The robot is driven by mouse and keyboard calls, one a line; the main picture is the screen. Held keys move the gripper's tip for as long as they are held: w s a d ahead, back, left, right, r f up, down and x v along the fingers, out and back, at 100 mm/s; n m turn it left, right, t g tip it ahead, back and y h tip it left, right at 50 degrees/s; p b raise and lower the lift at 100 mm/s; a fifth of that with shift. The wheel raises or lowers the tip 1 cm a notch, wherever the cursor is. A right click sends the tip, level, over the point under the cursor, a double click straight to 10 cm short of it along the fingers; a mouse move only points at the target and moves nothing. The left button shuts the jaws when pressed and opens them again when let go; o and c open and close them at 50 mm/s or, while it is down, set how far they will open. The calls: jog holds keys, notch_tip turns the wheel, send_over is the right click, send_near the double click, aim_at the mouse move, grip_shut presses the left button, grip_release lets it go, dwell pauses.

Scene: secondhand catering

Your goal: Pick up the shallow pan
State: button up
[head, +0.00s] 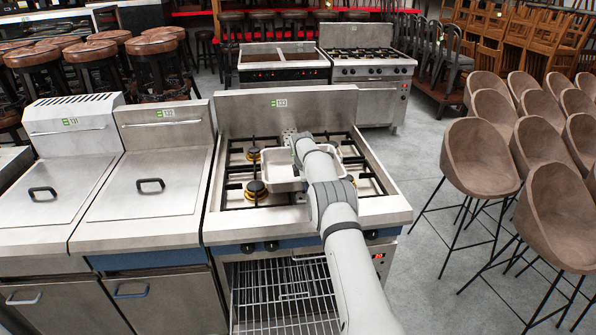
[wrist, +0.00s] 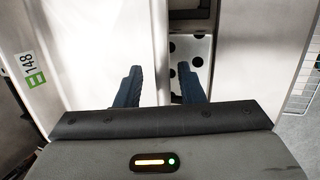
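The shallow pan (head: 277,168) is a pale metal, rectangular pan on the stove's grates in the head view. My arm passes over its right side and hides part of it. The end of my arm is above the stove near the pan's far side, and the fingertips are hidden there. In the wrist view my gripper (wrist: 161,84) has two dark blue fingers standing apart, with nothing clearly held between them. Pale surfaces and a dark gap lie beyond the fingers. I cannot tell which of these, if any, is the pan.
The stove (head: 366,210) has black grates, burners and a raised back panel (head: 320,105). Two lidded steel units (head: 150,187) adjoin it on the left. Brown bar chairs (head: 478,158) stand to the right, with open floor between. Another range (head: 370,65) stands behind.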

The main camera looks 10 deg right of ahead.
jog(key=shift+c, duration=0.4)
grip_shut()
jog(key=shift+w+r, duration=0.1)
